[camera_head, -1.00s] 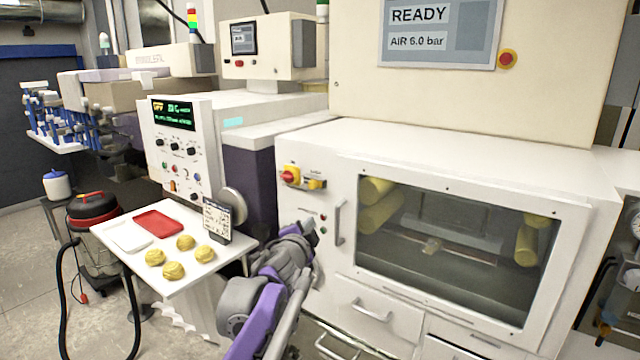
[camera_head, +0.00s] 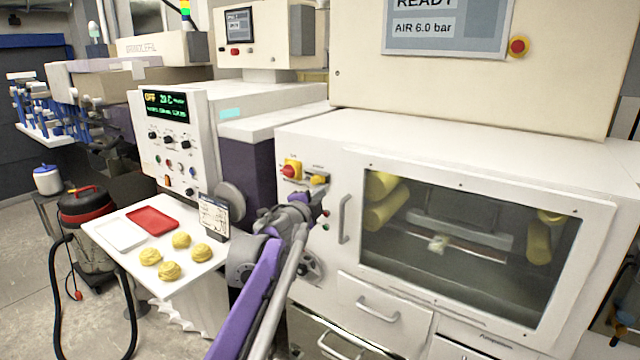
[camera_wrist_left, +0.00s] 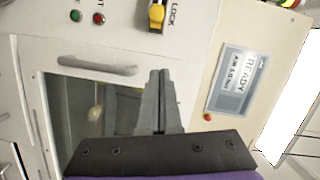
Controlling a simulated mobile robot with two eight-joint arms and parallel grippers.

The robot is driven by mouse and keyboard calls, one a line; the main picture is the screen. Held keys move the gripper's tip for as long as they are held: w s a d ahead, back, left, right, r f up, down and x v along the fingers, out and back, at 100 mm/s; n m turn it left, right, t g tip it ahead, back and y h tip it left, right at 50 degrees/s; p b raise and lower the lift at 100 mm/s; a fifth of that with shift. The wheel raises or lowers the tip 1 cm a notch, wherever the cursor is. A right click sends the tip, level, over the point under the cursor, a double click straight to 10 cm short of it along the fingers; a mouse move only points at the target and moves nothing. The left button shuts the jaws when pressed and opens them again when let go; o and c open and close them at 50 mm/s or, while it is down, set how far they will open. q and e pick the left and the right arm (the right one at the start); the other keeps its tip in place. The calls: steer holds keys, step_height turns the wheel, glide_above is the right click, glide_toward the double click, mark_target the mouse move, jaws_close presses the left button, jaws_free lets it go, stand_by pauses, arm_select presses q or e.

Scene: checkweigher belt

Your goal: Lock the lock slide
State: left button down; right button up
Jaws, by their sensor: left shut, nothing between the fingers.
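The lock slide is a small yellow piece (camera_head: 319,180) on the upper left of the white cabinet front, just right of a red-and-yellow rotary switch (camera_head: 291,170). In the left wrist view the yellow slide (camera_wrist_left: 157,16) sits beside the word LOCK, at the top. My left gripper (camera_head: 308,199) is just below the slide in the head view, partly hidden by its own arm. In the wrist view its fingers (camera_wrist_left: 159,72) are shut together and empty. They point toward the slide, with a visible gap in the picture. My right gripper is in neither view.
A vertical door handle (camera_head: 344,219) and a large window (camera_head: 465,245) are right of the arm. Green and red buttons (camera_wrist_left: 99,18) sit near the slide. A drawer handle (camera_head: 377,311) protrudes below. A white tray table with dough pieces (camera_head: 170,271) stands left.

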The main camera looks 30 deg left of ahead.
mark_target(313, 179)
arm_select(q)
steer(key=w+a, duration=0.1)
steer(key=w, duration=0.2)
steer(key=w+a+f+p, duration=0.1)
steer(key=w+a, duration=0.1)
steer(key=w, duration=0.1)
steer(key=w+a+p, duration=0.1)
steer(key=w, duration=0.2)
steer(key=shift+w+a+f, duration=0.25)
steer(key=shift+w+a, duration=0.1)
steer(key=shift+w, duration=0.05)
steer(key=shift+a+f, duration=0.1)
steer(key=shift+a, duration=0.3)
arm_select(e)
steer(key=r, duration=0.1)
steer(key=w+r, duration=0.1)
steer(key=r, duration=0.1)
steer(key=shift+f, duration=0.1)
arm_select(q)
steer(key=a, duration=0.3)
steer(key=shift+w+a, duration=0.1)
steer(key=shift+a, duration=0.1)
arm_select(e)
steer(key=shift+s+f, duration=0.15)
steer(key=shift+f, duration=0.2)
arm_select(q)
steer(key=shift+d, duration=0.15)
